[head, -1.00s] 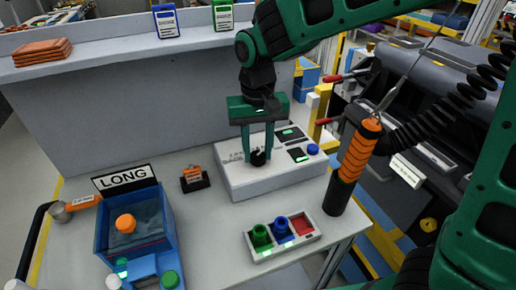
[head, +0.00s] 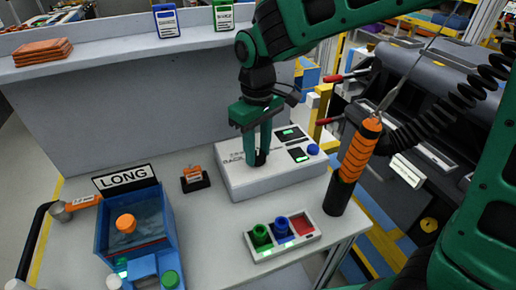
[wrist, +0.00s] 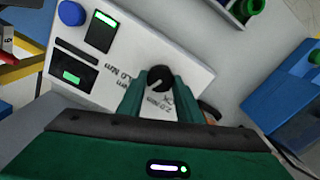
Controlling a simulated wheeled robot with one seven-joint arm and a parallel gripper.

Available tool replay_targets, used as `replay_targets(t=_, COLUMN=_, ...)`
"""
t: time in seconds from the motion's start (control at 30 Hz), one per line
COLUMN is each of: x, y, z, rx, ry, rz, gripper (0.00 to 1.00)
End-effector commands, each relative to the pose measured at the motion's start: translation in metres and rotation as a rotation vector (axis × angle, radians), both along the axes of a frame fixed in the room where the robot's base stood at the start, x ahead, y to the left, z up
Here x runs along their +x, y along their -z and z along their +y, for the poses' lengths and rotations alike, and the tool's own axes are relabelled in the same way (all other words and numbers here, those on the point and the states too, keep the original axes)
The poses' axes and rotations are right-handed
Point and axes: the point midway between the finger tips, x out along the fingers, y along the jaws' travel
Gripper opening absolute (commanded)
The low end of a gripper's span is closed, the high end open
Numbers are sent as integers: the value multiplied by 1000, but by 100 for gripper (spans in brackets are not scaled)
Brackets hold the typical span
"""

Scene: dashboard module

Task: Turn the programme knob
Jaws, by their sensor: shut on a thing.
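The programme knob (wrist: 160,78) is a small black round knob with a pale mark, on top of the white dashboard module (head: 240,186). In the wrist view my gripper (wrist: 159,84) has its two green fingers on either side of the knob, shut on it. In the head view my gripper (head: 259,158) points down at the module, and its fingers mostly hide the knob. Printed labels beside the knob are partly covered by the fingers.
The module also carries a blue button (head: 313,149) and small green-lit displays (head: 299,155). A tray (head: 287,246) with green and blue parts stands in front. An orange-gripped tool (head: 359,150) hangs at right. A blue bin (head: 165,238) and LONG sign (head: 123,177) are at left.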

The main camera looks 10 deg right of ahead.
Motion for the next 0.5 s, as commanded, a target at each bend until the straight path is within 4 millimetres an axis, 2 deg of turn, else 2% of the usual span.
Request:
replay_targets(t=0.47, x=3, y=-1, z=-3, rx=-2, ry=-8, rz=-3, gripper=10)
replay_targets(t=0.5, x=3, y=-1, z=-3, rx=-2, ry=-8, rz=-3, gripper=34)
